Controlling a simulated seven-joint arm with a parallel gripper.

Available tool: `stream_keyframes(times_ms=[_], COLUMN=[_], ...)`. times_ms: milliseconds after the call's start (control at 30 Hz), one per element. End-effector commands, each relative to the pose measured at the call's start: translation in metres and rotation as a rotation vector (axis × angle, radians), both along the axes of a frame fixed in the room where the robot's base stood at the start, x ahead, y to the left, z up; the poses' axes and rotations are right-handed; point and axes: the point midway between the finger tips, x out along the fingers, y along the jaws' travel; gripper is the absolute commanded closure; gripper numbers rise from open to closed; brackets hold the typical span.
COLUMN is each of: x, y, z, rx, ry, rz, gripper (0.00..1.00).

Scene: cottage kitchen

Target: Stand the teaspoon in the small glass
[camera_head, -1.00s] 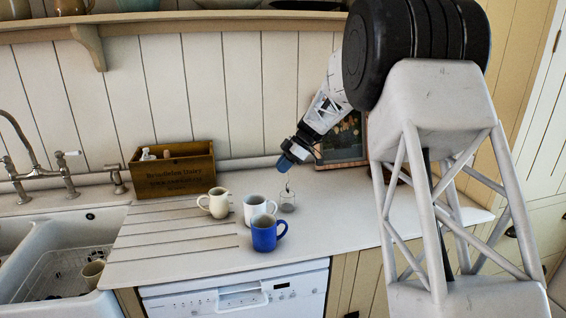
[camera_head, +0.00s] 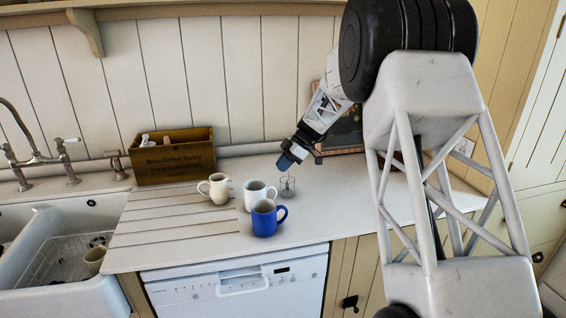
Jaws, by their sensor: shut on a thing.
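The small glass (camera_head: 287,189) stands upright on the worktop, right of the mugs; it is clear and faint. My gripper (camera_head: 286,165) comes down from the upper right and is just above the glass, shut on the teaspoon (camera_head: 288,178). The teaspoon is a thin, roughly upright line under the fingertips. Its lower part overlaps the glass in the picture and appears to be within the rim. I cannot tell whether it touches the bottom.
A white mug (camera_head: 255,194) and a blue mug (camera_head: 265,217) stand close left of the glass, with a cream mug (camera_head: 217,188) beyond. A wooden box (camera_head: 173,157) stands by the wall. A picture frame (camera_head: 343,134) leans behind my arm. The sink (camera_head: 45,240) is at left.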

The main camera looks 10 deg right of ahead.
Motion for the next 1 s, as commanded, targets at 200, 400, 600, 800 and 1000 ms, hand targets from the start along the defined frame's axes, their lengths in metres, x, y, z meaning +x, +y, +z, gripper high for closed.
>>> stream_keyframes(times_ms=[200, 400, 600, 800, 1000], x=[0.0000, -0.0001, 0.0000, 0.0000, 0.0000], y=[0.0000, 0.0000, 0.0000, 0.0000, -0.0009], z=[-0.0027, -0.0028, -0.0027, -0.0027, -0.0016], rx=[0.000, 0.000, 0.000, 0.000, 0.000], ry=[0.000, 0.000, 0.000, 0.000, 0.000], rz=[0.000, 0.000, 0.000, 0.000, 0.000], gripper=[1.00, 1.00, 0.70, 0.61, 0.61])
